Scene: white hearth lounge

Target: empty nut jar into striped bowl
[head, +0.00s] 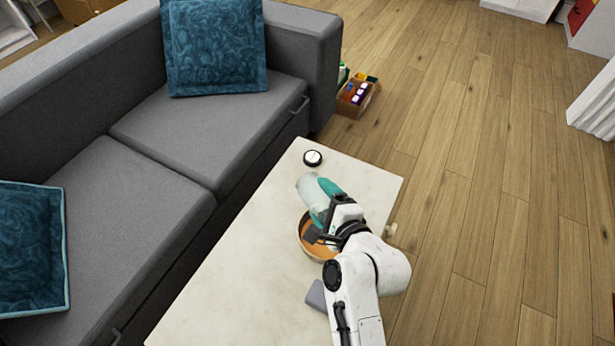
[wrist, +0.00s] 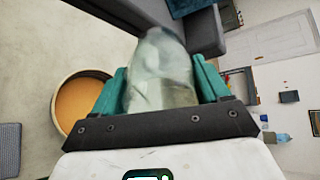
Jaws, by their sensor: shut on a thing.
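My gripper (head: 323,200) is shut on a clear, pale jar (head: 308,188), its teal fingers on either side of it. In the wrist view the jar (wrist: 160,75) sits between the fingers, and I cannot make out any nuts in it. The bowl (head: 304,228) stands on the pale table, partly hidden under my gripper and arm. In the wrist view the bowl (wrist: 62,92) is to the left of the jar, with a light rim and an orange-brown inside; I cannot tell stripes on it. The jar is apart from the bowl's inside.
A round black-and-white lid-like thing (head: 313,158) lies on the table (head: 230,255) beyond the jar. A grey flat block (head: 316,296) lies nearer me, beside my arm. A grey sofa (head: 150,190) runs along the left. A box of goods (head: 358,97) stands on the floor.

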